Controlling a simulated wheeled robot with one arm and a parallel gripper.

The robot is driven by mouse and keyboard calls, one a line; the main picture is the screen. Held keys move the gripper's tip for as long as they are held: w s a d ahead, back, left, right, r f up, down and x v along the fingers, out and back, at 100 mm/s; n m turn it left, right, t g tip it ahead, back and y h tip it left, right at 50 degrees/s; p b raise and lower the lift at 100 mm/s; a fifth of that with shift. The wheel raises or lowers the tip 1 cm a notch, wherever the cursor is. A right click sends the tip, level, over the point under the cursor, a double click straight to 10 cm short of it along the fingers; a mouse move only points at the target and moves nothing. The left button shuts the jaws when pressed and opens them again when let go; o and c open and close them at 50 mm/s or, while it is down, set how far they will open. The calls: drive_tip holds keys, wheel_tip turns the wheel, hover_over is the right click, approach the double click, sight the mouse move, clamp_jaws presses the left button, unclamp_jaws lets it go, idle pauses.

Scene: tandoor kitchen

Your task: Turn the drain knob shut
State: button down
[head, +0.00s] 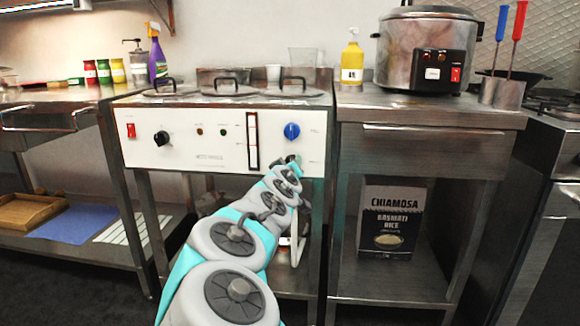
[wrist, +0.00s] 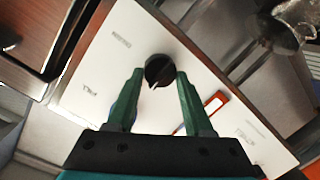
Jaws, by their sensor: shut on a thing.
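The drain knob (wrist: 160,70) is a small black knob with a white pointer mark on the white control panel (head: 215,148). It sits near the panel's edge in the wrist view. My gripper (wrist: 160,74) has its two green fingers on either side of the knob and is shut on it. In the head view my gripper (head: 293,160) is at the panel's lower right, below the blue knob (head: 292,130). There my arm and gripper hide the drain knob.
A vertical level gauge (head: 253,141) is left of my gripper. Another black knob (head: 162,138) and a red switch (head: 131,130) are further left on the panel. Lidded wells (head: 230,88) are above. A rice box (head: 392,222) stands on the shelf to the right.

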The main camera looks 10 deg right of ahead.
drive_tip(key=shift+c, duration=1.4)
unclamp_jaws()
drive_tip(key=v, duration=0.8)
